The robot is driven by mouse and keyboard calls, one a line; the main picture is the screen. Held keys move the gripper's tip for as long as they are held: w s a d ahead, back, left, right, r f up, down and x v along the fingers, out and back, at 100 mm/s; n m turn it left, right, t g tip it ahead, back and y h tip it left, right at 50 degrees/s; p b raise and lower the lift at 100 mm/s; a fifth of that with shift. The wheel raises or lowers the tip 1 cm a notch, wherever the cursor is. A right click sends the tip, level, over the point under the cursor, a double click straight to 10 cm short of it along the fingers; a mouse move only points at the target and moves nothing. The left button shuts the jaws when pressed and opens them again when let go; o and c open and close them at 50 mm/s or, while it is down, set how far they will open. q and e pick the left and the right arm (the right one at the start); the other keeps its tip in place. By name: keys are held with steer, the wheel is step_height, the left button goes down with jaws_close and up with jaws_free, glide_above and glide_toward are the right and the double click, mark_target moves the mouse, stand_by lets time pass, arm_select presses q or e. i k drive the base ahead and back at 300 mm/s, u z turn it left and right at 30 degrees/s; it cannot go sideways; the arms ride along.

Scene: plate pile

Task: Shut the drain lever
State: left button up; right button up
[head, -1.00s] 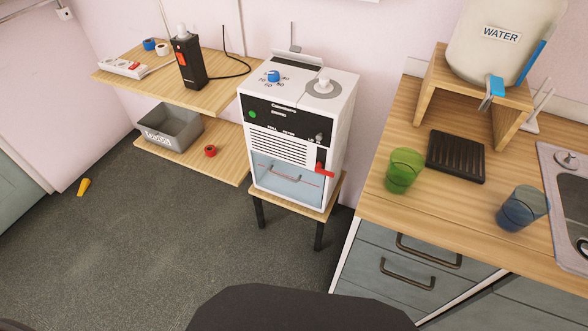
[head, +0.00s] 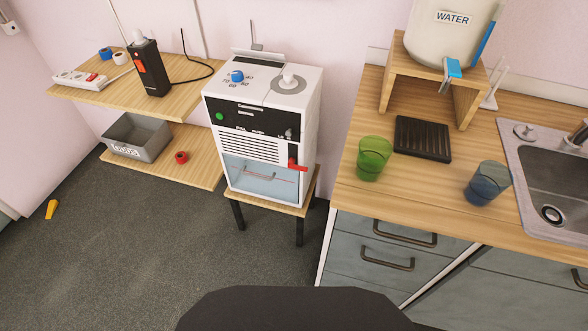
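A white boxy machine (head: 262,135) with a black front panel stands on a small wooden stool. A red lever (head: 298,166), which looks like the drain lever, is at the right of its front, below the black panel. The lever's handle appears to point sideways to the right; its exact angle is hard to tell at this size. A light blue drawer or window (head: 262,181) with a handle is at the machine's lower front. Neither of my grippers shows in the head view.
A wooden counter (head: 350,190) with a green cup (head: 373,158), a blue cup (head: 488,183), a black rack (head: 422,139) and a sink (head: 560,180) is at the right. Shelves (head: 180,100) with a grey bin (head: 137,137) are left. Floor (head: 130,250) in front is mostly clear.

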mark_target(290, 164)
steer(key=u, duration=0.5)
steer(key=k, duration=1.2)
steer(key=u, duration=1.35)
steer(key=i, duration=1.6)
steer(key=z, duration=1.05)
steer(key=i, duration=0.7)
steer(key=z, duration=0.7)
